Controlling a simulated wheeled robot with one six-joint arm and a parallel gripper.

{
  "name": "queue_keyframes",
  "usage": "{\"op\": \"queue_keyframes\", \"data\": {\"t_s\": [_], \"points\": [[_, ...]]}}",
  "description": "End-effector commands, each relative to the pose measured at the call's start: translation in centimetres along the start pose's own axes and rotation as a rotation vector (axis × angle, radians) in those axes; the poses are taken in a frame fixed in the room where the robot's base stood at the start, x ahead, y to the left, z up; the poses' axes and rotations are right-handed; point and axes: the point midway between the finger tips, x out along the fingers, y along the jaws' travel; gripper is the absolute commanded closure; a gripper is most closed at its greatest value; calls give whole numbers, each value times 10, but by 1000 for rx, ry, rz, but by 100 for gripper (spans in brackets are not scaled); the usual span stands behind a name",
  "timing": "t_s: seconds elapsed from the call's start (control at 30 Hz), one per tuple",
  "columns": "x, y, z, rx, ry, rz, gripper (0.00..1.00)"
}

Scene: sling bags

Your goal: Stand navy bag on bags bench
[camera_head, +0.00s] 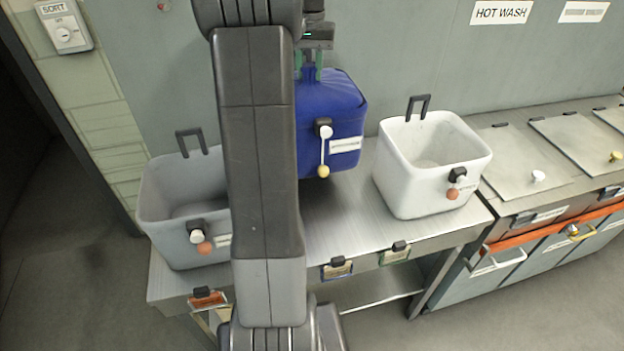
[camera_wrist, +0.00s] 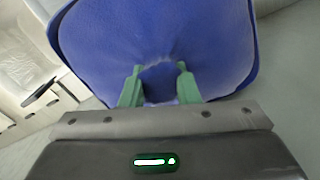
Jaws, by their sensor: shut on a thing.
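The navy bag (camera_head: 338,105) is a blue, closed, boxy bag with a white label, a dark clip and a hanging yellow ball. It is upright above or on the middle of the steel bags bench (camera_head: 345,220); my arm hides its left side, and I cannot tell whether its base touches. My gripper (camera_head: 309,75) is above the bag, with its green fingers at the bag's top. In the wrist view the gripper (camera_wrist: 159,85) is shut on the gathered top of the blue bag (camera_wrist: 210,35).
A grey open bin (camera_head: 165,205) stands on the bench's left, partly behind my arm. A white open bin (camera_head: 400,170) stands on the right, close to the bag. Lidded steel units (camera_head: 530,165) adjoin the bench on the right. A wall (camera_head: 400,50) rises behind.

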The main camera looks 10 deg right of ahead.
Motion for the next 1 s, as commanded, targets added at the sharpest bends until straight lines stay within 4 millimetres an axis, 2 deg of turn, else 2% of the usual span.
{"op": "queue_keyframes", "data": {"t_s": [0.13,0.4,0.57,0.73,0.83,1.0], "points": [[7,0,0,0,-1,1,100],[52,0,1,0,-2,1,100],[66,0,0,0,-1,1,100],[90,0,0,0,-2,1,100],[98,0,0,0,0,0,100],[99,0,0,0,2,0,100]]}}
